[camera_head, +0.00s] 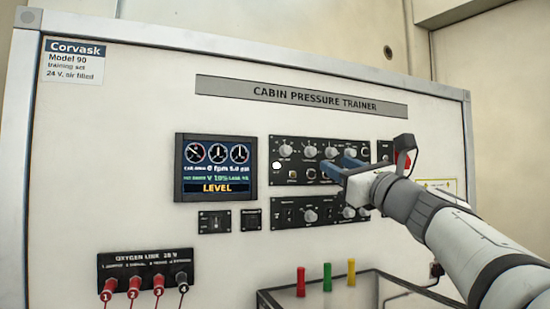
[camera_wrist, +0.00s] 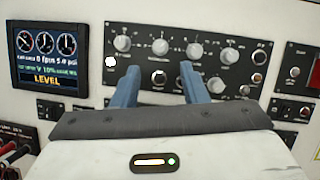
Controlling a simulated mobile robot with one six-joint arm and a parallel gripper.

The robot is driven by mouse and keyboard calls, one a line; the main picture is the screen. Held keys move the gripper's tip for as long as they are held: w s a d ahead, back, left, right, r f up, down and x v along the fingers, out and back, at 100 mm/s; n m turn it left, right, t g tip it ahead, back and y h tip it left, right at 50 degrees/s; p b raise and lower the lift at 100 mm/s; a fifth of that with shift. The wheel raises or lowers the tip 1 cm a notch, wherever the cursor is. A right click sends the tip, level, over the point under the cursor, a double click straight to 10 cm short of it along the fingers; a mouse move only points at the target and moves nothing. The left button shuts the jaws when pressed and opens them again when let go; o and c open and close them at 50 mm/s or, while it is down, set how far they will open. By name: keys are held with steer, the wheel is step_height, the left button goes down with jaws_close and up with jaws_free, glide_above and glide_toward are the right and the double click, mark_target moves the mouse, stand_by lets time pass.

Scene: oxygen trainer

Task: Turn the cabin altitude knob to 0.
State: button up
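The upper black control panel (camera_head: 272,178) carries a row of grey knobs, with smaller controls below; its lettering is too small to read, so I cannot tell which knob is cabin altitude. In the wrist view the row shows a far-left knob (camera_wrist: 122,43), a second knob (camera_wrist: 160,46), a third knob (camera_wrist: 194,50) and a right knob (camera_wrist: 229,55). My gripper (camera_wrist: 157,73) is open, its blue fingers apart with no knob held. In the head view my gripper (camera_head: 334,167) covers part of the panel's lower right.
A display (camera_head: 216,167) left of the panel reads LEVEL. A lower knob panel (camera_head: 290,215) lies beneath, partly behind my arm. A red control (camera_head: 402,162) is at right. An open bin (camera_head: 268,298) with coloured pegs stands below. Red plugs (camera_head: 134,287) hang at lower left.

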mark_target(314, 152)
steer(key=p+x, duration=0.2)
steer(key=x, duration=0.5)
steer(key=shift+w+a+r, duration=0.15)
steer(key=shift+w, duration=0.15)
steer(key=shift+c, duration=0.4)
jaws_close()
